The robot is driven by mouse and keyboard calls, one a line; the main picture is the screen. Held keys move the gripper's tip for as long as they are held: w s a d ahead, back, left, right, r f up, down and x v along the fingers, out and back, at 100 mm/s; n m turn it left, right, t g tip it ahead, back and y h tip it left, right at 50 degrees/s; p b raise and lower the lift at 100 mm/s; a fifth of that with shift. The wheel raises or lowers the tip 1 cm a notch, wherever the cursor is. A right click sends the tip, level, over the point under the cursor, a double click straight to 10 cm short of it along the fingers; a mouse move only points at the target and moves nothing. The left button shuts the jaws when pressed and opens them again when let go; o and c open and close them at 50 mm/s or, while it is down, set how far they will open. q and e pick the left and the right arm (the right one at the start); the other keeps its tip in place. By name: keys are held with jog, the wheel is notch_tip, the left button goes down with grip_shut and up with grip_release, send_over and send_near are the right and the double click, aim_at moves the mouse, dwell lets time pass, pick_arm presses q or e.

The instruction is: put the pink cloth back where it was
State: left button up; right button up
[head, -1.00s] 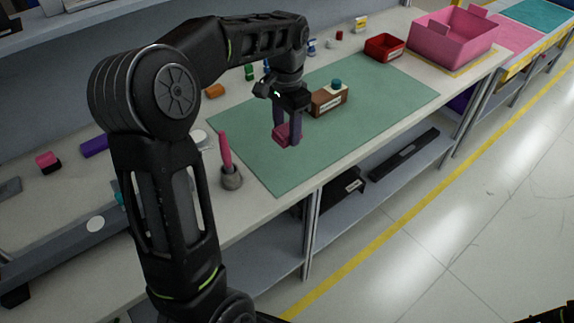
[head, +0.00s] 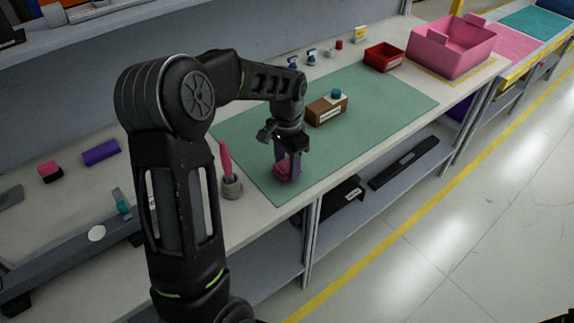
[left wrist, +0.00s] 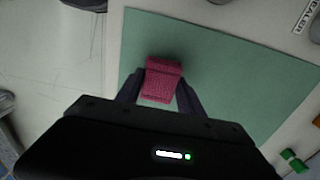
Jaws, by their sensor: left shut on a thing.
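The pink cloth (head: 283,172) is a small folded dark-pink bundle. My left gripper (head: 286,166) is shut on it, with the fingers pointing down over the near left part of the green mat (head: 385,97). The left wrist view shows the cloth (left wrist: 162,82) between the two fingers (left wrist: 160,92), with the mat (left wrist: 222,55) behind it. I cannot tell whether the cloth touches the mat or hangs just above it. My right gripper is out of view.
A grey holder with a pink-handled tool (head: 231,185) stands just left of the mat. A brown box (head: 327,111) with a teal top is farther back on the mat. A red bin (head: 384,56) and pink crate (head: 450,48) stand beyond. The mat's right side is clear.

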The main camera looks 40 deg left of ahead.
aim_at(287, 165)
pick_arm(q)
jog(key=shift+f, duration=0.5)
jog(key=shift+f, duration=0.1)
jog(key=o, duration=1.3)
notch_tip(287, 165, up, 12)
jog(key=shift+b, duration=0.35)
